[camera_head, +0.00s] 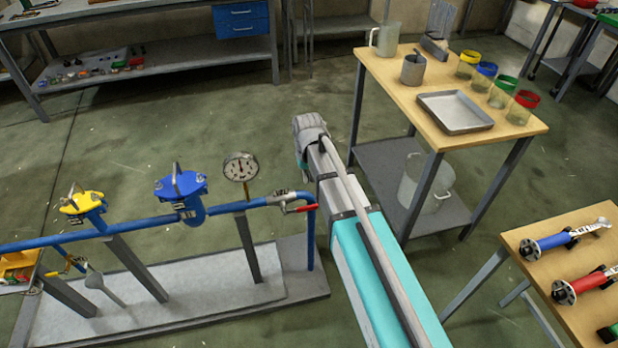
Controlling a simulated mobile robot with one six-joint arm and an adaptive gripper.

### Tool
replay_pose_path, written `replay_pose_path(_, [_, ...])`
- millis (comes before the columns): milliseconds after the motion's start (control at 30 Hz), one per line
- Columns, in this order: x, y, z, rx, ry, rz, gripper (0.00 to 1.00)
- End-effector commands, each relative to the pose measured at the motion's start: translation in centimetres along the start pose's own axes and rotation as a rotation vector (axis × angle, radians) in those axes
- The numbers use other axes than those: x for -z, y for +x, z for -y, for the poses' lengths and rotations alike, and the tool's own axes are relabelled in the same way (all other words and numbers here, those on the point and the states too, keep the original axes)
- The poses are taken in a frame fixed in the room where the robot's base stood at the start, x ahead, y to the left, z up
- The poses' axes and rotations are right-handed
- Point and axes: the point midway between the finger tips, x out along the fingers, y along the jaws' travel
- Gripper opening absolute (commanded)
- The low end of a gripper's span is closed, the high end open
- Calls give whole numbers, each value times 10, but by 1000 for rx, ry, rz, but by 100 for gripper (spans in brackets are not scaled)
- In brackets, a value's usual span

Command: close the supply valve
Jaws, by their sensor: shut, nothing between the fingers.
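A blue pipe (140,226) runs across the left half on grey posts. A small valve with a red lever handle (302,208) sits near its right end, where the pipe bends down; the lever lies roughly along the pipe. A larger fitting with a blue top (181,185) and one with a yellow top (82,202) stand further left on the pipe. A small yellow-handled valve (70,264) hangs below at the left. No label shows which one is the supply valve. My teal and grey arm reaches up just right of the red lever; my gripper does not show.
A round gauge (241,168) stands between the blue top and the red lever. The pipe stand's base plate (305,285) lies on the floor. A wooden table (395,85) with beakers and a metal tray (455,112) is at upper right. Another table (590,215) holds coloured tools.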

Motion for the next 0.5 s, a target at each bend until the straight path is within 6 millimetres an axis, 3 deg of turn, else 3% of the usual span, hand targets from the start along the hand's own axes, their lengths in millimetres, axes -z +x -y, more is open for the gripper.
replay_pose_path(500, [0,45,-1,0,1,0,0])
